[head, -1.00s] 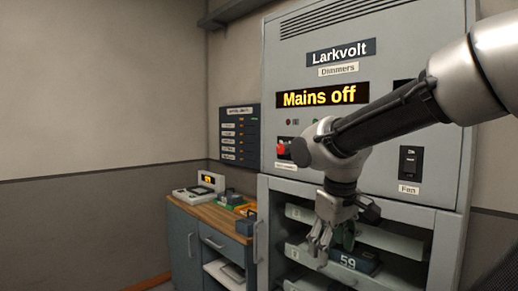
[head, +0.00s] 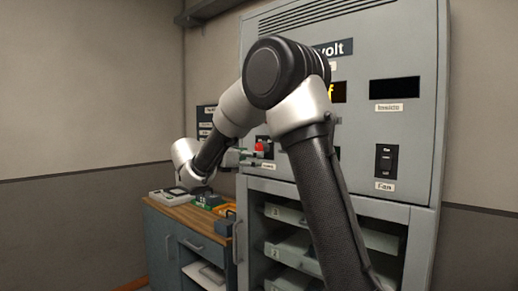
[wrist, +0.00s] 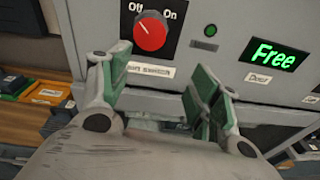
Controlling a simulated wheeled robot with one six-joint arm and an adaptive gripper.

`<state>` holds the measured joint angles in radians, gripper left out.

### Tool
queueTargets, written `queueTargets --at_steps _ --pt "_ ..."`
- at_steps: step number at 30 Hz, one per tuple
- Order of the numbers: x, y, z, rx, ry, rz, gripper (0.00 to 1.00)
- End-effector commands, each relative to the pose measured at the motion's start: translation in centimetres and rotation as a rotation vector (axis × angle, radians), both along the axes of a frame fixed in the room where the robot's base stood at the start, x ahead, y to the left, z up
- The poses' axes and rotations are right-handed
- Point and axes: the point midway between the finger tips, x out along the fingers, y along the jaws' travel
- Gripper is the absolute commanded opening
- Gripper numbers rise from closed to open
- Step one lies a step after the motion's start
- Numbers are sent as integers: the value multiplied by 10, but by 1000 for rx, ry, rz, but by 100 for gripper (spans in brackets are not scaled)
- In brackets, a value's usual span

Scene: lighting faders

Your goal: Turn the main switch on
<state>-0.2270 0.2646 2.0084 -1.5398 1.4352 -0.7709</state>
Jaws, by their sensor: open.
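The main switch is a red round knob (wrist: 151,33) on a black plate marked Off and On, and its pale mark points up-left toward Off. In the head view the red knob (head: 259,147) shows just beyond my arm. My gripper (wrist: 163,78) is open and empty, its green-padded fingers spread below the knob and apart from it. In the head view my gripper (head: 240,157) is at the left of the knob. The switch's label (wrist: 150,70) is partly hidden by a finger.
A green lamp (wrist: 210,30) and a lit "Free" display (wrist: 273,54) over a Door label are right of the knob. A Fan switch (head: 386,158) is on the grey cabinet. Open shelves (head: 290,215) lie below. A wooden-topped bench (head: 190,213) with small items stands left.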

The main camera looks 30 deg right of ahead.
Motion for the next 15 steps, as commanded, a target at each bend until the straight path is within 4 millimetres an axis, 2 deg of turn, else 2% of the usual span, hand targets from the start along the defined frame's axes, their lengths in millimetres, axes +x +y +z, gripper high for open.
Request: queueTargets --at_steps 3,5,8,15 --pt "13 9 22 -116 52 36 62" --pt "16 7 26 -138 63 41 62" --pt "20 -4 27 -144 65 41 62" --pt "33 -43 27 -141 63 39 62"
